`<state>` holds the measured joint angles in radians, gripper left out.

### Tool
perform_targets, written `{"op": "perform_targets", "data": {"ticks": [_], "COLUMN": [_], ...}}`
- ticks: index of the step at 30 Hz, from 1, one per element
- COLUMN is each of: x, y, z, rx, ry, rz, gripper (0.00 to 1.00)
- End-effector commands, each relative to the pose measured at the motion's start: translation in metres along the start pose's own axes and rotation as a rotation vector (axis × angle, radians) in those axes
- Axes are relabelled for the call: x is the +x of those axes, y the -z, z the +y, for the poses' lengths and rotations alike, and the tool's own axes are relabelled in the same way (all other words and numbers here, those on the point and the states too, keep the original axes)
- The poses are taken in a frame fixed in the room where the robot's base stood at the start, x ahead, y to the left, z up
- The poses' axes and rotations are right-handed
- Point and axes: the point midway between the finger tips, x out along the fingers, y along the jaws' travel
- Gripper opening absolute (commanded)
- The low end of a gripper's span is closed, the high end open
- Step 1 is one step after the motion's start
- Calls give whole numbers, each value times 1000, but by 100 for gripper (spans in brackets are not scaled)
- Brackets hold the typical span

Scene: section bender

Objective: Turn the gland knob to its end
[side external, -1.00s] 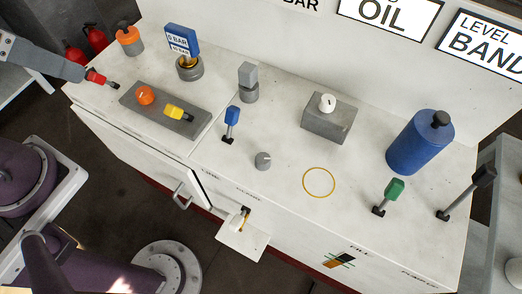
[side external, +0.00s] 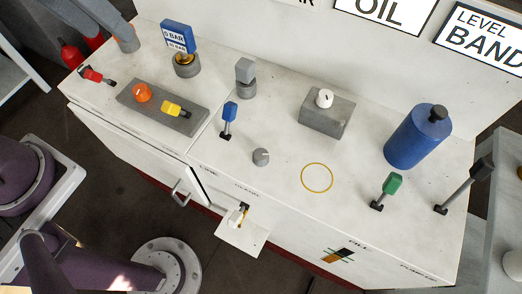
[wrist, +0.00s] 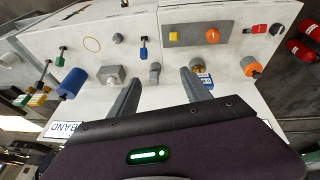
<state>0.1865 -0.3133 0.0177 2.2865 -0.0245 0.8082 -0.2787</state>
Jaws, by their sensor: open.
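A round orange knob (side external: 142,92) and a yellow handle (side external: 173,108) sit on a grey plate; the orange one also shows in the wrist view (wrist: 212,36). A small grey knob (side external: 261,157) stands mid-bench, and a white knob (side external: 324,97) tops a grey block.
A gauge sign (side external: 178,37), a grey post (side external: 245,75), a blue lever (side external: 229,115), a blue cylinder (side external: 419,138), a green lever (side external: 391,185) and a red handle (side external: 92,73) stand on the bench.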

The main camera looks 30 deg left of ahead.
Motion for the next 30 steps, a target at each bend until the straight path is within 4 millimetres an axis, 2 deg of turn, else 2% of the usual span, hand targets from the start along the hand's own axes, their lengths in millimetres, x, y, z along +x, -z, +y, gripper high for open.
{"op": "perform_targets", "data": {"ticks": [1, 3, 5, 7, 9, 12, 13, 15, 27, 30], "x": [23, 60, 99, 149, 198, 254, 266, 286, 351, 360], "y": [14, 30, 35, 30, 16, -10, -17, -29, -56, -59], "z": [21, 52, 82, 114, 140, 165, 169, 176, 171, 170], "rx": [-28, -87, -135, -191, -238, -289, -300, -319, -334, -335], "ry": [-3, 3, 20, 52, 89, 139, 150, 170, 184, 183], "rz": [-58, -120, -172, -226, -264, -296, -301, -310, -315, -314], "gripper": [56, 56, 56, 56, 56, 56, 56, 56, 56, 56]}}
